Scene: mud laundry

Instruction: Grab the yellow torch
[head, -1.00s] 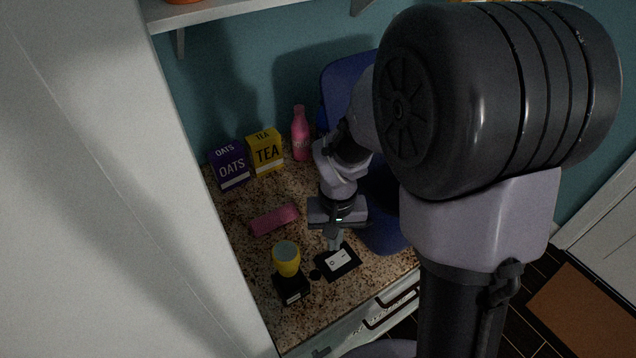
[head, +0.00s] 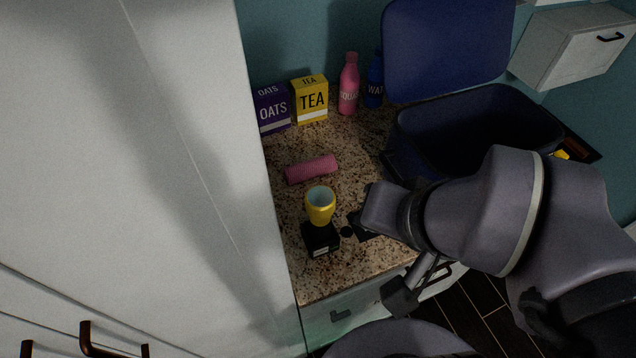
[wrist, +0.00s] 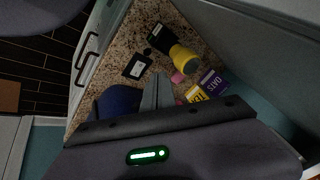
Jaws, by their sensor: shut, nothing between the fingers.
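The yellow torch (head: 320,208) stands upright on a small black base (head: 320,239) on the speckled counter, its pale lens end facing up. In the wrist view the torch (wrist: 184,60) shows right of and beyond my fingertips, with its black base (wrist: 161,37) behind it. My gripper (wrist: 158,78) is shut and empty, apart from the torch. In the head view my arm comes in from the right and ends right of the torch; I cannot make out the fingers there.
A pink roll (head: 311,169) lies behind the torch. A tea box (head: 310,101), an oats box (head: 271,111) and a pink bottle (head: 349,86) stand along the wall. An open blue bin (head: 412,116) is at right. A tall white cabinet (head: 150,150) borders the counter's left. A black panel (wrist: 137,67) lies near the torch.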

